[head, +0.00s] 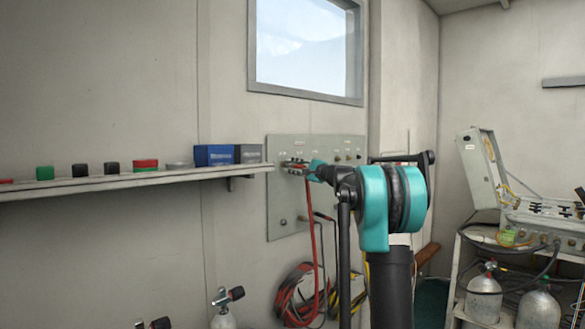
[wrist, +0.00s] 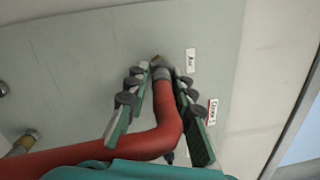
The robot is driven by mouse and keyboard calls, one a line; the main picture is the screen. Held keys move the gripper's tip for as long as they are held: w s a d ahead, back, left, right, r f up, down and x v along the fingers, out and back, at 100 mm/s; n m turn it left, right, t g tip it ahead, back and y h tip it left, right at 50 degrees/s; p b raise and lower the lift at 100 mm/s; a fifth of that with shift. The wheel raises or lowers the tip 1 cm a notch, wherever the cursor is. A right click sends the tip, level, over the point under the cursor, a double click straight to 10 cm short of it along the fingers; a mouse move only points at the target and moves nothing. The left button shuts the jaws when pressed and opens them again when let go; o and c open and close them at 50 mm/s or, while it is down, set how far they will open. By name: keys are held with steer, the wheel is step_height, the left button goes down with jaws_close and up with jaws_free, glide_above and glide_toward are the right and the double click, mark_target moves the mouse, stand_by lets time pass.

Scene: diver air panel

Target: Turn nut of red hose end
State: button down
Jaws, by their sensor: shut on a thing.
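The red hose (wrist: 168,122) bends up to the grey-green panel (head: 285,221) and ends in a metal nut (wrist: 160,72) at a port on it. My gripper (head: 297,166) reaches the panel in the head view. In the wrist view its two green-edged, dark-padded fingers lie on either side of the hose end, with their tips closed on the nut. In the head view the red hose (head: 312,235) hangs below my gripper; the nut is hidden there by the fingers.
Small white labels (wrist: 190,61) sit beside the port. Another brass fitting (wrist: 22,146) is at the left of the wrist view. A shelf (head: 130,181) with boxes and coloured caps runs left of the panel. Coiled hoses (head: 297,295) hang below; gas cylinders (head: 484,298) stand right.

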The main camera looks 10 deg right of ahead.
steer(key=m, duration=0.4)
steer(key=shift+f+m, duration=0.2)
steer(key=shift+m, duration=0.1)
steer(key=shift+s+m+t, duration=0.1)
steer(key=shift+m+t, duration=0.2)
steer(key=shift+m, duration=1.4)
steer(key=c, duration=1.3)
jaws_free()
steer(key=v, duration=1.2)
steer(key=shift+r, duration=0.1)
